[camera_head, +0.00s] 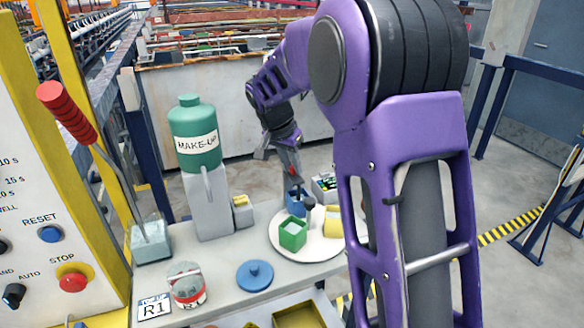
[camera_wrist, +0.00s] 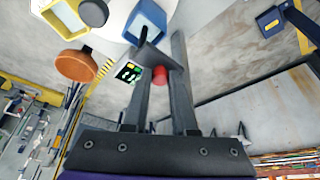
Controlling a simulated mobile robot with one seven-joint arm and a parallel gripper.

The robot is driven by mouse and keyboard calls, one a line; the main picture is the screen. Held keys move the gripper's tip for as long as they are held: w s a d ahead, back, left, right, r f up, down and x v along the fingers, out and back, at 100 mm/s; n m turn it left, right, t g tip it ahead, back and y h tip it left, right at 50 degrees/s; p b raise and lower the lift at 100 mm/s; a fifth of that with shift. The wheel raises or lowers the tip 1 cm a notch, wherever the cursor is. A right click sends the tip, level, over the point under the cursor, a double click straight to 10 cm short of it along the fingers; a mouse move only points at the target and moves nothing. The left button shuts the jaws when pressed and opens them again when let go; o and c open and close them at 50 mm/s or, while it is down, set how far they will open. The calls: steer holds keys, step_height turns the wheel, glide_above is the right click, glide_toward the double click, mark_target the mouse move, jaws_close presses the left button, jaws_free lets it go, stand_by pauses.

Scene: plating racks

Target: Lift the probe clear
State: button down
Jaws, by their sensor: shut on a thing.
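The probe shows as a small red piece (camera_wrist: 160,76) between my fingers in the wrist view. It also shows as a red spot (camera_head: 293,171) at the fingertips in the head view. My gripper (camera_head: 288,165) points down and is shut on it; my fingers also show in the wrist view (camera_wrist: 162,62). Below the fingertips in the head view stands a blue square beaker (camera_head: 297,203). The probe's lower part is largely hidden, so I cannot tell if its tip is inside the beaker.
A round white tray (camera_head: 290,250) carries the blue, green (camera_head: 293,235) and yellow (camera_head: 333,223) beakers. A meter with a green display (camera_head: 325,183) stands behind. A blue lid (camera_head: 255,275) and a green MAKE-UP bottle (camera_head: 195,135) stand left. My arm hides the bench's right side.

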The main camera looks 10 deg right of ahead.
step_height(320, 180, up, 5)
steer(key=shift+f+p, duration=0.2)
steer(key=shift+p, duration=0.6)
steer(key=shift+w, duration=0.1)
steer(key=c, duration=1)
jaws_free()
steer(key=p+v, duration=0.1)
steer(key=v, duration=1.6)
steer(key=shift+s+a+r, duration=0.1)
steer(key=shift+s, duration=0.15)
